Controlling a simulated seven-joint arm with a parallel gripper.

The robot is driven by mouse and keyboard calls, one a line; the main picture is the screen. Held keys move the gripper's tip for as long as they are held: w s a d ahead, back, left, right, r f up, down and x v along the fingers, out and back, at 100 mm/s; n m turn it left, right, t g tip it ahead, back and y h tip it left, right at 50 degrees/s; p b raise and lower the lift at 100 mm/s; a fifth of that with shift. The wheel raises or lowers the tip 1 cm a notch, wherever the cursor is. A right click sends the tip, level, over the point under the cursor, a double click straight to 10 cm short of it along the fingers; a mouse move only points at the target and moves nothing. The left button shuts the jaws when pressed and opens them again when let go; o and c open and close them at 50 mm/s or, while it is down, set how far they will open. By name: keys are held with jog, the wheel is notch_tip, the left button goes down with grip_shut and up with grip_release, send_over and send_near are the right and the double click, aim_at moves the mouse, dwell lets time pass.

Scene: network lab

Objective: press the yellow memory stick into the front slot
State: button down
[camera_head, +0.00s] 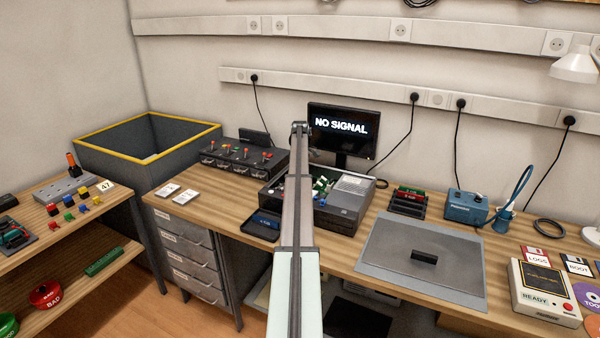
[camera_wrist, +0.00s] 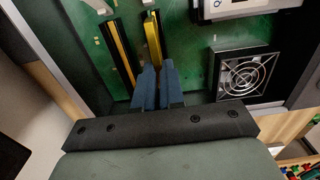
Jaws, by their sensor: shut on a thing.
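The yellow memory stick (camera_wrist: 153,40) shows in the wrist view just beyond my fingertips, standing edge-on over the green board. My gripper (camera_wrist: 156,85) has blue fingers closed on its near end. A dark edge runs along the stick, seemingly a slot; I cannot tell how deep the stick sits in it. To its left is a long black slot (camera_wrist: 116,45) with an orange-yellow strip along it. In the head view the open computer case (camera_head: 345,208) stands on the bench, and my arm hides the gripper and the stick.
A square fan (camera_wrist: 243,74) sits on the board right of my fingers, and the case wall borders the left. A monitor (camera_head: 340,128) stands behind the case. A dark tray (camera_head: 262,224) lies at its front left, a grey mat (camera_head: 390,262) to its right.

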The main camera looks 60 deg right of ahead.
jog(key=shift+f, duration=0.85)
dwell(1.0)
jog(key=c, duration=0.9)
grip_release()
jog(key=shift+r, duration=0.15)
jog(key=shift+r, duration=3.95)
